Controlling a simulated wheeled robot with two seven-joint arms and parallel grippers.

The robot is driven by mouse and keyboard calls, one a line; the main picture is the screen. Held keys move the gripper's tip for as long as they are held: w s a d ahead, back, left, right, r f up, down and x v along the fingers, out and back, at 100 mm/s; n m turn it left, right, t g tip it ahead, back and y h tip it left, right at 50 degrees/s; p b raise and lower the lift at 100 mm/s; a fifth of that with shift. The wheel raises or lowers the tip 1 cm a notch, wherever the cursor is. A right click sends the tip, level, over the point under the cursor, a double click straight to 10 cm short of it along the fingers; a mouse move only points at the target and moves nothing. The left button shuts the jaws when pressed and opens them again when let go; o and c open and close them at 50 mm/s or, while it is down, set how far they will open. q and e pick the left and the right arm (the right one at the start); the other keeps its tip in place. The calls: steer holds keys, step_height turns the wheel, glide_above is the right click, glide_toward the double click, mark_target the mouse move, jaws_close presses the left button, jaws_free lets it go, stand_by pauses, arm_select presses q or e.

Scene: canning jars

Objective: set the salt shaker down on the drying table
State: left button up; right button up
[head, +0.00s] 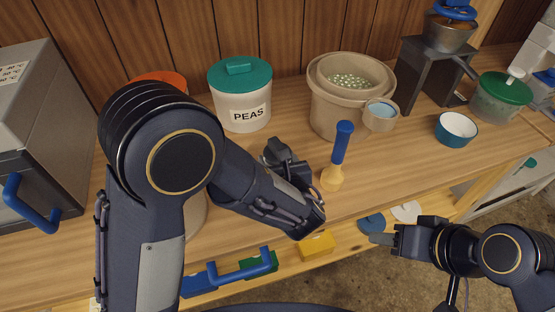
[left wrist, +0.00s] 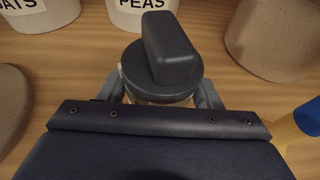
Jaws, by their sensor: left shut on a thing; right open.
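My left gripper (head: 287,163) is shut on a small container with a dark grey knobbed lid, taken to be the salt shaker (head: 276,151). In the left wrist view the salt shaker (left wrist: 168,55) sits between the two fingers, and its body is mostly hidden under the lid. No label on it shows. It is over the wooden worktop (head: 415,165); I cannot tell whether it touches the wood. I cannot tell which surface is the drying table. My right gripper (head: 384,239) is open and empty, in front of the worktop edge.
The PEAS canister (head: 240,100) stands behind the salt shaker. A blue-handled yellow tool (head: 340,145) stands close to its right. Beige pots (head: 335,110), a blue bowl (head: 456,129) and a green-lidded jar (head: 500,97) are farther right. The worktop's right front is clear.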

arm_select(q)
steer(key=o, duration=1.2)
steer(key=shift+o, duration=0.2)
steer(key=v, duration=0.7)
steer(key=shift+s, duration=0.35)
arm_select(e)
steer(key=shift+f, duration=0.2)
arm_select(q)
steer(key=shift+s, duration=0.1)
arm_select(e)
steer(key=shift+s, duration=0.1)
